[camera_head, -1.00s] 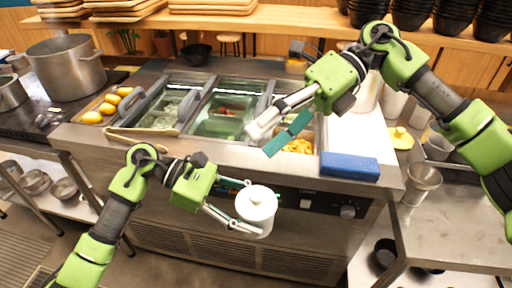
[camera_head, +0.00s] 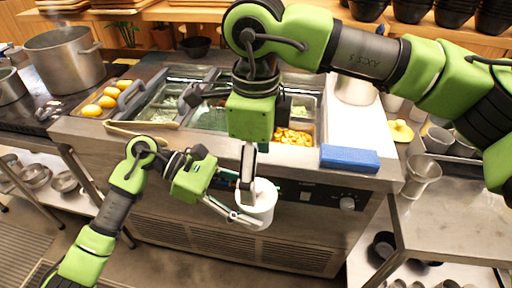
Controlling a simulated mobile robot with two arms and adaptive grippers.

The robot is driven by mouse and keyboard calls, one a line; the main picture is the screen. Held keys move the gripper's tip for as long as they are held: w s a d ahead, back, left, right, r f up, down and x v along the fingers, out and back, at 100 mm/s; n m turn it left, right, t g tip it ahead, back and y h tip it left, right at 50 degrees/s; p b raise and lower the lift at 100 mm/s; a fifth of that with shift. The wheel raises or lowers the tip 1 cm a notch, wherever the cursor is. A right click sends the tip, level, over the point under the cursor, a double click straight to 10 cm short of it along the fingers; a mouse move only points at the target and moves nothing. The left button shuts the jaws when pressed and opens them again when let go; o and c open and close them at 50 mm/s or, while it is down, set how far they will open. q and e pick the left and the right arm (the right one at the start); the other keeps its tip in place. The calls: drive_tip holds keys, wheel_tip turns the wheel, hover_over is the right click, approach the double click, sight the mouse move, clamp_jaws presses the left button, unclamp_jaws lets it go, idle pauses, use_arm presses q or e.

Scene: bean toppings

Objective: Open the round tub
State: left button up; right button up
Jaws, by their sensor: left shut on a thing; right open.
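The round tub (camera_head: 262,205) is white with a pale lid (camera_head: 266,191). It is held upright in front of the counter, off any surface. My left gripper (camera_head: 243,203) is shut on the tub from the left side. My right gripper (camera_head: 248,181) is open and points down, its fingers over the tub's left part and lid. The fingers hide part of the lid, so I cannot tell whether they touch its knob.
The steel prep counter has sunken bins, one with yellow food (camera_head: 292,137). A blue block (camera_head: 349,159) lies on the counter's right part. A large pot (camera_head: 64,60) stands at the left, and a yellow-topped item (camera_head: 400,132) stands at the right.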

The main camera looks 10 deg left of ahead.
sight(256, 206)
wheel_tip(256, 206, down, 6)
drive_tip(key=shift+r, duration=0.15)
drive_tip(key=c, duration=1.3)
drive_tip(key=shift+c, duration=0.2)
drive_tip(key=shift+c, duration=0.2)
drive_tip(key=shift+r, duration=0.25)
clamp_jaws()
drive_tip(key=shift+r, duration=0.9)
